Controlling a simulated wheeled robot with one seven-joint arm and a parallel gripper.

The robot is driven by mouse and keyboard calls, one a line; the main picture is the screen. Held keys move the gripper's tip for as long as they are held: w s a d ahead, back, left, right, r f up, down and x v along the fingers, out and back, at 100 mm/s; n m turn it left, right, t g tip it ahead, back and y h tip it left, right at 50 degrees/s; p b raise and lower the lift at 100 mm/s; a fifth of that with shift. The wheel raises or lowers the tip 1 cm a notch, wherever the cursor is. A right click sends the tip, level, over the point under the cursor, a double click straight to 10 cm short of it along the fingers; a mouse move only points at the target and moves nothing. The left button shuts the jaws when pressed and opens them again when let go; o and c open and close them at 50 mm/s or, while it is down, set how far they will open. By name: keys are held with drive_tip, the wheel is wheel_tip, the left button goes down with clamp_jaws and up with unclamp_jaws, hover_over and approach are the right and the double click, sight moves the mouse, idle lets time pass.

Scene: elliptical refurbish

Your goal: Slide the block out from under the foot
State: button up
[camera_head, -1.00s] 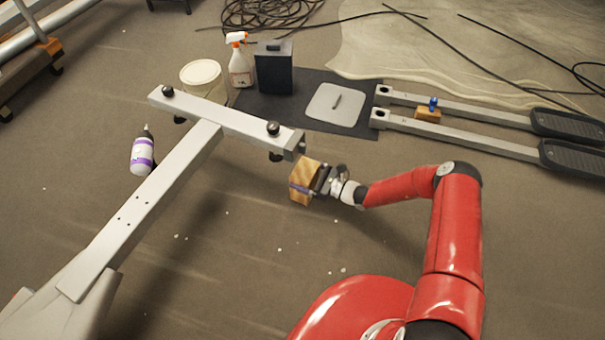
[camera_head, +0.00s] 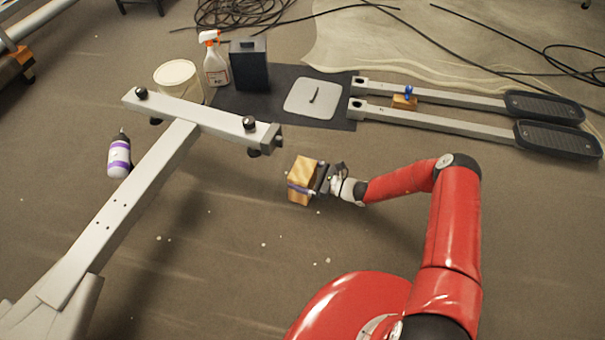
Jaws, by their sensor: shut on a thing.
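The wooden block (camera_head: 302,181) is held at the end of my red arm, right of the grey frame's crossbar (camera_head: 200,119). My gripper (camera_head: 313,184) is shut on the block, coming from its right side. The block is apart from the foot (camera_head: 254,152) under the crossbar's right end, with bare floor showing between them. Another foot (camera_head: 156,121) shows under the crossbar's left end. The far faces of the block and part of the fingers are hidden.
A purple and white bottle (camera_head: 119,157) stands left of the frame. A tub (camera_head: 177,80), a spray bottle (camera_head: 214,62) and a dark box (camera_head: 249,66) stand behind the crossbar. Two pedal arms (camera_head: 450,122) lie at right. Floor in front of the block is clear.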

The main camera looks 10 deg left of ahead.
drive_tip(key=o, duration=1)
drive_tip(key=shift+o, duration=0.2)
drive_tip(key=shift+d, duration=0.1)
drive_tip(key=d, duration=0.5)
drive_tip(key=s+d, duration=0.1)
drive_tip(key=d, duration=0.1)
drive_tip(key=shift+d+p, duration=0.3)
drive_tip(key=shift+p, duration=0.1)
drive_tip(key=s+d+r+n+g+h+p, duration=0.25)
drive_tip(key=r+n+h, duration=0.2)
drive_tip(key=r, duration=0.65)
drive_tip(key=s+d+r+n+g+h+p, duration=0.1)
drive_tip(key=s+d+r+n+h+p, duration=0.25)
drive_tip(key=r, duration=0.85)
drive_tip(key=s+d+r+n+g+h, duration=0.1)
drive_tip(key=d+r+n+h, duration=0.2)
drive_tip(key=r+n, duration=0.55)
drive_tip(key=s+d+r+n+t+h+p, duration=0.1)
drive_tip(key=s+d+r+t+h, duration=0.1)
drive_tip(key=s+d+r, duration=0.2)
drive_tip(key=s+d+r+n+t+h+p, duration=0.1)
drive_tip(key=s+d+r+t+h+p, duration=0.1)
drive_tip(key=s+r, duration=0.6)
drive_tip(key=s+d+r+n+t+h+p, duration=0.1)
drive_tip(key=s+d+r, duration=0.5)
drive_tip(key=r, duration=0.6)
drive_tip(key=shift+s+d+r+t+h+p, duration=0.4)
drive_tip(key=shift+t+h+p, duration=0.4)
drive_tip(key=shift+t, duration=0.45)
